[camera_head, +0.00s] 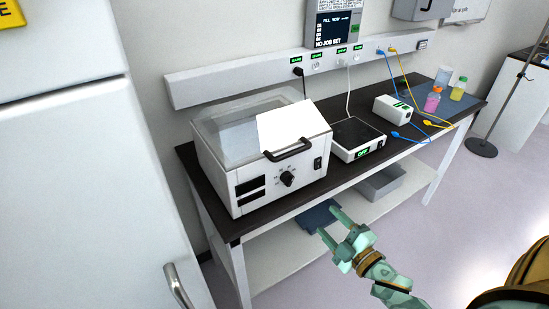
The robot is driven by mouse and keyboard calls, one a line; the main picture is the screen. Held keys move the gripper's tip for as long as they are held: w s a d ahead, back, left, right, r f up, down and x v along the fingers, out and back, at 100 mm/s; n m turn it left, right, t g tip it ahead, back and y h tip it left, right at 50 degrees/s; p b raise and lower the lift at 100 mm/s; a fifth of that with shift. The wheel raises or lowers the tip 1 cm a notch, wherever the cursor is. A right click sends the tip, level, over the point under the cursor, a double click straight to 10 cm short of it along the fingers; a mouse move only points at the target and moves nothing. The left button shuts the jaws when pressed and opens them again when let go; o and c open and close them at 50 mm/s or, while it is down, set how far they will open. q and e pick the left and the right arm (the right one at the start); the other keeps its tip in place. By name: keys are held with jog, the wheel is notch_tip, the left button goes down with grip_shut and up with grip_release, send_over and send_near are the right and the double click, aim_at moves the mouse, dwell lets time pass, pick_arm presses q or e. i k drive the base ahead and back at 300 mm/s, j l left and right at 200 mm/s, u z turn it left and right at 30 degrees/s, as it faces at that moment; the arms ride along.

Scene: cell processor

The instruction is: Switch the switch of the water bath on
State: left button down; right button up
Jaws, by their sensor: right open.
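The water bath (265,193) is a white box with a clear lid, a dark handle and a round knob (287,179) on its front. It stands at the left end of the dark-topped bench. A small dark rocker switch (318,163) is at the right of its front panel; its position is too small to tell. My right gripper (327,223) is green, open and empty. It is in front of the bench, below and apart from the water bath, with its fingers pointing up and left. My left gripper is not in view.
A white device with a green display (362,153) stands right of the water bath. A white box (393,109), cables and bottles (432,99) are farther right. A lower shelf (285,258) holds a grey bin (381,182). A large white cabinet (70,190) is at left.

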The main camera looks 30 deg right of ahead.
aim_at(317, 162)
jog(key=z, duration=1.25)
